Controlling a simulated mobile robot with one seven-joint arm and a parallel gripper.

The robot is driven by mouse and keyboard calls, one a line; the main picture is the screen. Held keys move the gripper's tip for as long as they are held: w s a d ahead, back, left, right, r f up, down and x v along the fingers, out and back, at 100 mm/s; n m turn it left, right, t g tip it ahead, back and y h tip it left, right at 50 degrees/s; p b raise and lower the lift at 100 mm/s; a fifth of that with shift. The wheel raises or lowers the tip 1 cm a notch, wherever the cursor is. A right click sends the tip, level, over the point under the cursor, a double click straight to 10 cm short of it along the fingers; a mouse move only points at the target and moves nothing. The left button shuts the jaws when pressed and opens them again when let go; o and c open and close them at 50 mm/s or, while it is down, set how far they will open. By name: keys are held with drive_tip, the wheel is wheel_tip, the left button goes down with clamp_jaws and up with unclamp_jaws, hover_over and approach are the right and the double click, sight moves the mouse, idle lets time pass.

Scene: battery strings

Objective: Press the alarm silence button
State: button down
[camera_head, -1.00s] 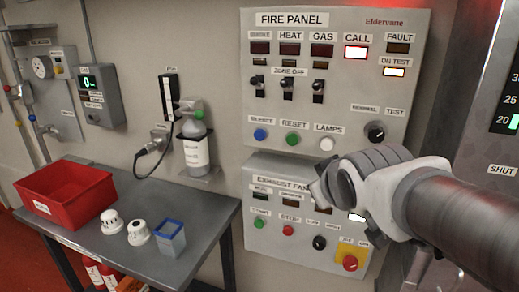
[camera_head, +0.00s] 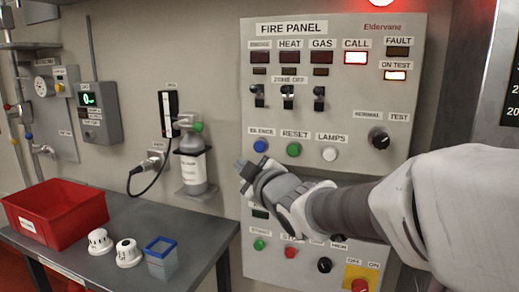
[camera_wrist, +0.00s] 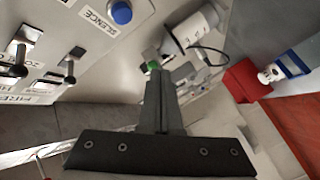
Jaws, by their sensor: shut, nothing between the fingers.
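The blue silence button (camera_head: 260,146) sits on the fire panel (camera_head: 340,110), at the left of a row with a green reset button (camera_head: 293,150) and a white lamps button (camera_head: 330,154). Its label reads SILENCE. My gripper (camera_head: 243,172) is shut and empty, just below and left of the blue button in the head view. In the wrist view the shut fingers (camera_wrist: 156,75) point up, and the blue button (camera_wrist: 121,12) is at the top, left of the fingertips. A gap shows between them in that view.
The exhaust fan panel (camera_head: 253,228) is below, partly hidden by my arm. A gas bottle (camera_head: 193,165) stands on a wall bracket to the left. A bench holds a red bin (camera_head: 58,210), two white detectors and a blue-rimmed cup (camera_head: 161,257). The CALL and ON TEST lamps glow.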

sight(256, 148)
drive_tip(key=shift+w+d+p, duration=0.5)
drive_tip(key=shift+w+p, duration=0.15)
drive_tip(key=shift+w, duration=0.75)
drive_tip(key=shift+w+d+p, duration=0.55)
drive_tip(key=shift+w+p, duration=0.05)
drive_tip(key=shift+w, duration=0.75)
drive_tip(key=shift+w+d+p, duration=0.5)
drive_tip(key=shift+w+p, duration=0.15)
drive_tip(key=shift+w, duration=0.75)
drive_tip(key=shift+w+d, duration=0.15)
drive_tip(key=shift+w, duration=0.2)
drive_tip(key=shift+w+d, duration=0.25)
drive_tip(key=shift+w, duration=0.45)
drive_tip(key=shift+s, duration=0.1)
drive_tip(key=shift+s+a+f, duration=0.1)
drive_tip(key=shift+s+a, duration=0.05)
drive_tip(key=shift+s, duration=0.15)
drive_tip(key=shift+s+a+b, duration=0.25)
drive_tip(key=shift+s+b, duration=0.35)
drive_tip(key=shift+s, duration=0.1)
